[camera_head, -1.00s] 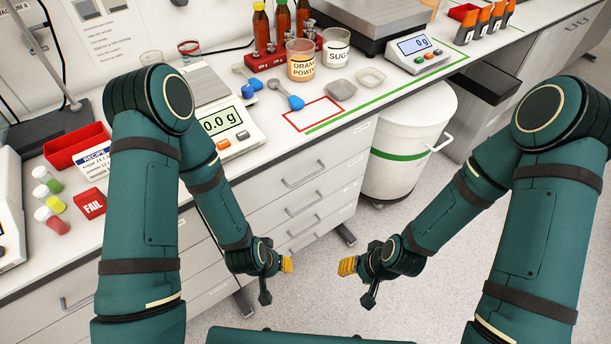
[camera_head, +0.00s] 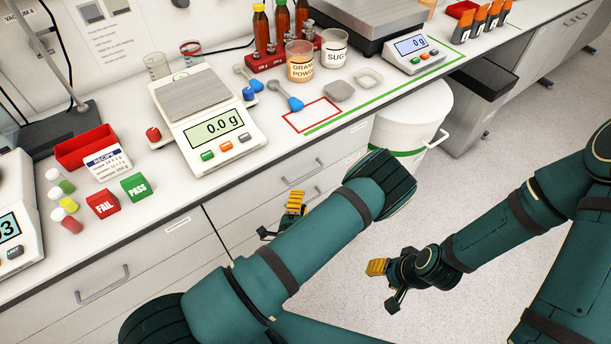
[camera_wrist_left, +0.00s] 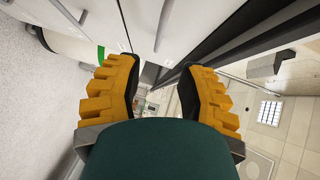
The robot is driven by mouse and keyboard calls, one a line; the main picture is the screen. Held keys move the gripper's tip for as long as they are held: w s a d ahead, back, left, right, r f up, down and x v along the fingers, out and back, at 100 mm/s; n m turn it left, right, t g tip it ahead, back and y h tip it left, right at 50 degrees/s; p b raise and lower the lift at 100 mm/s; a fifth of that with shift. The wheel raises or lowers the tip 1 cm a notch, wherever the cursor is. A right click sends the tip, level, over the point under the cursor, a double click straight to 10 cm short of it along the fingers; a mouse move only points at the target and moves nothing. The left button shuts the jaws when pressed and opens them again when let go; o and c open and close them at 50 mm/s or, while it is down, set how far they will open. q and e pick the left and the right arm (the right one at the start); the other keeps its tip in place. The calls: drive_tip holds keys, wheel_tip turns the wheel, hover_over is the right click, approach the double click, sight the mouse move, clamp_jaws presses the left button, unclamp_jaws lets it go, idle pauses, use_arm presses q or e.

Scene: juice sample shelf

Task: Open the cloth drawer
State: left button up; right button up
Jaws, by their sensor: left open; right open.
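White drawer fronts line the bench below the worktop. One drawer (camera_head: 265,190) in the middle stack has a bar handle (camera_head: 303,172); my left arm hides lower fronts. Another drawer (camera_head: 150,262) at the left has its own handle (camera_head: 103,285). The drawers in view look closed. Their labels are too small to read, so I cannot tell which is the cloth drawer. My left gripper (camera_head: 295,203) is open beside the middle stack. In the left wrist view its fingers (camera_wrist_left: 160,92) are apart and empty, with a handle (camera_wrist_left: 162,25) beyond them. My right gripper (camera_head: 378,267) is open over the floor.
A white bin (camera_head: 415,120) stands right of the drawers. The floor (camera_head: 470,190) is clear.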

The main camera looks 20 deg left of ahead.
sight(305, 176)
use_arm(q)
drive_tip(key=w, duration=0.3)
drive_tip(key=w+f, duration=0.1)
drive_tip(key=w, duration=0.3)
drive_tip(key=w+a, duration=0.1)
drive_tip(key=w, duration=0.2)
drive_tip(key=shift+w+a+f+b, duration=0.1)
drive_tip(key=shift+w+f+b, duration=0.15)
drive_tip(key=shift+b, duration=0.15)
drive_tip(key=shift+o, duration=0.3)
clamp_jaws()
